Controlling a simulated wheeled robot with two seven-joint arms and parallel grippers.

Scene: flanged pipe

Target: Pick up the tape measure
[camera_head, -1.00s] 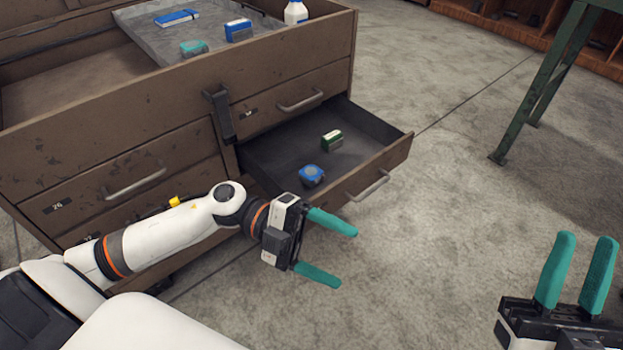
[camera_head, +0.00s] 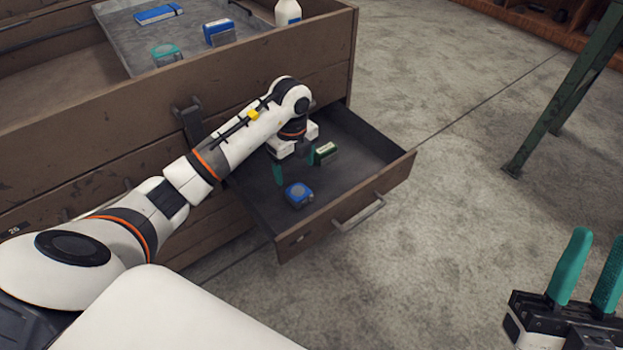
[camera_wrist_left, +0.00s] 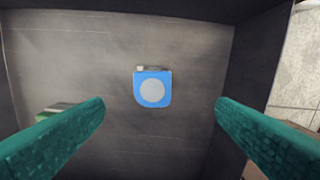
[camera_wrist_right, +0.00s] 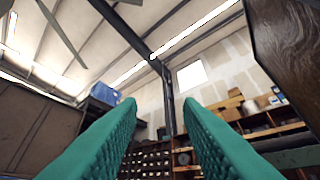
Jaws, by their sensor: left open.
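A blue tape measure with a grey round face (camera_head: 298,194) lies on the floor of the open drawer. In the left wrist view the blue tape measure (camera_wrist_left: 153,90) is centred between the finger lines. My left gripper (camera_head: 294,166) is open and empty, pointing down over the drawer, above and slightly behind the tape measure, not touching it. My right gripper (camera_head: 592,248) is open and empty at the lower right, fingers pointing up, far from the drawer. A teal tape measure (camera_head: 166,54) lies in the grey tray on top of the cabinet.
A green box (camera_head: 325,153) lies in the drawer close to my left gripper; a finger partly covers it in the left wrist view. The drawer front (camera_head: 350,206) and side walls surround the space. A blue box (camera_head: 219,33) and white bottle (camera_head: 287,12) stand above. A green table leg (camera_head: 565,95) is right.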

